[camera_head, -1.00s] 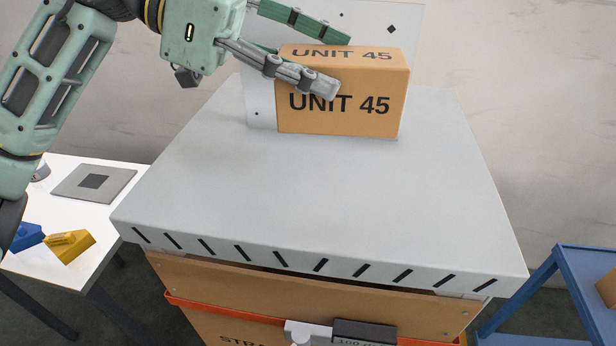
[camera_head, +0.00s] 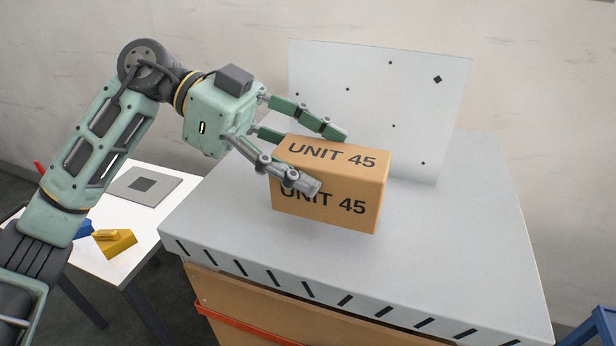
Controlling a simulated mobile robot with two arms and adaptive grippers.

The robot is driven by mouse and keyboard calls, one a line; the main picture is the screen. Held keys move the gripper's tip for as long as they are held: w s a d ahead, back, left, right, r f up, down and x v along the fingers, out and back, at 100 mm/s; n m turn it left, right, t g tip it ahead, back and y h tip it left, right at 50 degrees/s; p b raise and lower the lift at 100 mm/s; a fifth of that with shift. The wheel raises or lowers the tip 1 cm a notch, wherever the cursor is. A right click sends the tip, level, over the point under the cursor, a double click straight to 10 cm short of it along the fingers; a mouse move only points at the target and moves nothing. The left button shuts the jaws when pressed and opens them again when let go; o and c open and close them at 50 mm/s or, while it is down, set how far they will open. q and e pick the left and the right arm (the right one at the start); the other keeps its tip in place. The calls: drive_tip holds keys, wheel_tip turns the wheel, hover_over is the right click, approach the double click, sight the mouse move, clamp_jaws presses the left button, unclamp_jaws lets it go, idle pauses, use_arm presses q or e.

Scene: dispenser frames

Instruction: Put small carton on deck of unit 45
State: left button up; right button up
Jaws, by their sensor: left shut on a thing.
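An orange-brown carton marked UNIT 45 (camera_head: 352,188) is over the pale grey deck (camera_head: 470,215), left of its middle. My left gripper (camera_head: 322,160) is shut on this carton, with one finger across its front face and another along its top rear edge. The carton looks roughly level. I cannot tell whether its underside touches the deck or hangs just above it. The carton's left end is partly hidden by the fingers. My right gripper is not in view.
A white upright panel (camera_head: 390,100) stands at the back of the deck. The deck's right side is clear. A white side table (camera_head: 145,240) at the left holds a grey plate (camera_head: 143,184) and a yellow block (camera_head: 115,243). A blue frame (camera_head: 598,330) shows at lower right.

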use_arm(q)
wheel_tip(320, 180, down, 3)
drive_tip(key=shift+r+p, duration=0.1)
drive_tip(key=shift+p, duration=0.4)
drive_tip(key=shift+f, duration=0.55)
drive_tip(key=shift+f, duration=0.15)
drive_tip(key=o, duration=1.4)
drive_tip(key=shift+o, duration=1.3)
